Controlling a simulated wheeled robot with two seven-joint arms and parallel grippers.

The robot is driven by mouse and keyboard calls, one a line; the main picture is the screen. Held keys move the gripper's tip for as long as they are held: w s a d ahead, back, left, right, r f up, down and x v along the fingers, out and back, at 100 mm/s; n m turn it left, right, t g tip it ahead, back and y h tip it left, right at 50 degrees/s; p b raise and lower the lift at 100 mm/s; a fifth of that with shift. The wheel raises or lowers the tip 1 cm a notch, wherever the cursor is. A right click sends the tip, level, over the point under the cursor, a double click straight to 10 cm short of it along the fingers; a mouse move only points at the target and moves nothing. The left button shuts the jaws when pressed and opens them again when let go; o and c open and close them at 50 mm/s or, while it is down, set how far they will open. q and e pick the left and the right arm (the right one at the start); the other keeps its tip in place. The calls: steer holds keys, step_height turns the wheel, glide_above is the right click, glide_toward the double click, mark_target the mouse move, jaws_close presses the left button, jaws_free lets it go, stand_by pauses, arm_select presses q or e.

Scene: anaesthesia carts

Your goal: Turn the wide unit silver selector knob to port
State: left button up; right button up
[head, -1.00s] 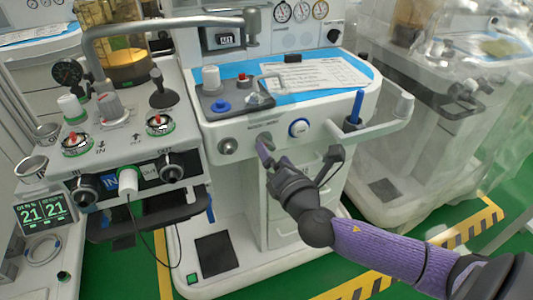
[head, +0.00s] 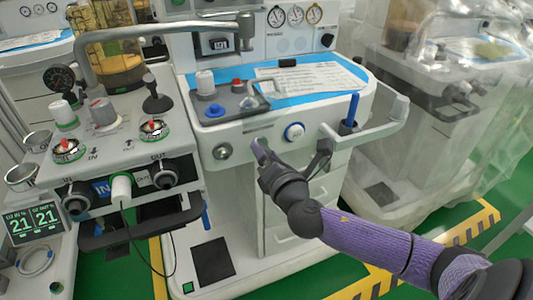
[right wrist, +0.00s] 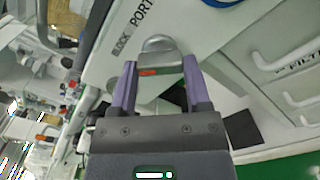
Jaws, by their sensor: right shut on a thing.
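The silver selector knob (right wrist: 160,47) is a rounded metal grip with a red mark, on the pale front panel of the wide unit (head: 345,108). The words BLOCK and PORT are printed beside it in the right wrist view. My right gripper (right wrist: 158,78) has its purple fingers on either side of the knob and is shut on it. In the head view my right gripper (head: 260,150) reaches the panel from the lower right and mostly hides the knob. The knob's exact pointing direction is hard to tell. My left gripper is not in view.
A round silver fitting (head: 222,151) is left of the gripper and a blue-ringed dial (head: 294,132) right of it. A white rail (head: 372,128) with a blue pen-like item (head: 353,108) juts out at the right. Drawers (head: 300,215) lie below.

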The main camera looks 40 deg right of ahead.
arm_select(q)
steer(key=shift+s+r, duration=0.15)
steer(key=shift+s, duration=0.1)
arm_select(e)
steer(key=shift+m, duration=0.3)
arm_select(q)
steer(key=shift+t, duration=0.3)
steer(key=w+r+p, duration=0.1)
steer(key=p, duration=0.1)
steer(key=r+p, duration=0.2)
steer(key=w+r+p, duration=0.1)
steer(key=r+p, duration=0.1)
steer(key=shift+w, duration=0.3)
arm_select(e)
steer(key=m, duration=1.7)
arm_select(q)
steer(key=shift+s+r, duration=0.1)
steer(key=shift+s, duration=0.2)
arm_select(e)
steer(key=shift+f+m, duration=0.1)
steer(key=shift+m, duration=0.2)
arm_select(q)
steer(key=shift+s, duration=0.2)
arm_select(e)
steer(key=o, duration=1.3)
